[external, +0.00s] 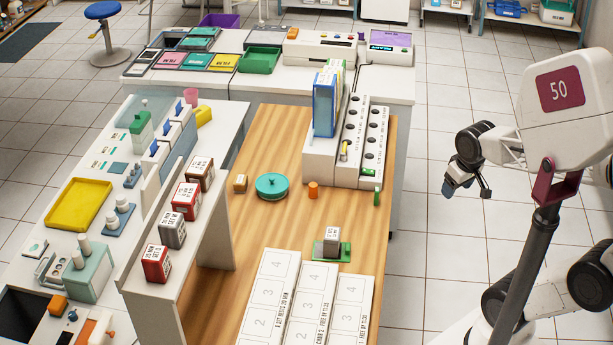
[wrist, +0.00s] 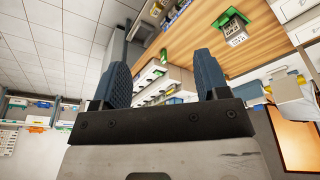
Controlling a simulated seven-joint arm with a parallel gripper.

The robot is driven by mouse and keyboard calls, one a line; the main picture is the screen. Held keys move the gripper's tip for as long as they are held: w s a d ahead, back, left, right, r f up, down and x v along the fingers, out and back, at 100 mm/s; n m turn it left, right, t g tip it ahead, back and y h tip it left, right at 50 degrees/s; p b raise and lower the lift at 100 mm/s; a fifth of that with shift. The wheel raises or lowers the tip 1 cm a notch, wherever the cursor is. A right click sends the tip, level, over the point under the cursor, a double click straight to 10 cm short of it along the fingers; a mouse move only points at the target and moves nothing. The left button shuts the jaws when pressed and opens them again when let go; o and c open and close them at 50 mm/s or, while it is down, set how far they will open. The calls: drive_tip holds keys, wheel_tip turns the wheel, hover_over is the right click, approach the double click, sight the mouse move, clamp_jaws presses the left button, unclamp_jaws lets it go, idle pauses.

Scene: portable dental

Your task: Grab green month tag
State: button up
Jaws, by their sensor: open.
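Which green piece is the month tag I cannot tell for sure. A small upright green piece (external: 377,196) stands on the wooden table beside the white rack with rows of holes (external: 345,180). Another green piece (external: 367,172) lies at the rack's near end. A flat green base (external: 345,252) carries a grey block with a white label (external: 331,243); both also show in the wrist view, the base (wrist: 222,20) and the block (wrist: 237,38). My gripper (external: 467,188) is open and empty, over the floor right of the table; its two blue fingers (wrist: 165,75) are apart in the wrist view.
On the table are an orange cylinder (external: 313,189), a teal round lidded dish (external: 272,186) and numbered white panels (external: 268,295). A blue binder (external: 324,105) stands on the rack. A shelf with red and dark labelled boxes (external: 186,199) borders the left. Bare wood lies mid-table.

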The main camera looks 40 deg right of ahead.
drive_tip(key=shift+w, duration=0.1)
drive_tip(key=m+t+y, duration=0.2)
drive_tip(key=m+y, duration=0.9)
drive_tip(key=m, duration=0.7)
hover_over(376, 196)
drive_tip(key=s+a, duration=0.2)
drive_tip(key=s, duration=0.7)
wheel_tip(376, 196, down, 18)
drive_tip(key=r, duration=0.1)
drive_tip(key=w+d+f+m+t, duration=0.1)
drive_tip(key=w+d+f+m, duration=0.1)
drive_tip(key=f, duration=0.1)
drive_tip(key=w+d+f+m+t, duration=0.1)
drive_tip(key=w+d+f+m, duration=0.1)
drive_tip(key=d+f+m, duration=0.1)
drive_tip(key=w+d+f+m+t, duration=0.2)
drive_tip(key=f, duration=0.1)
drive_tip(key=shift+w+d+f+m+h, duration=0.2)
drive_tip(key=shift+w+f+m+h, duration=0.1)
drive_tip(key=shift+m, duration=0.1)
drive_tip(key=shift+a, duration=0.1)
drive_tip(key=shift+x, duration=1.2)
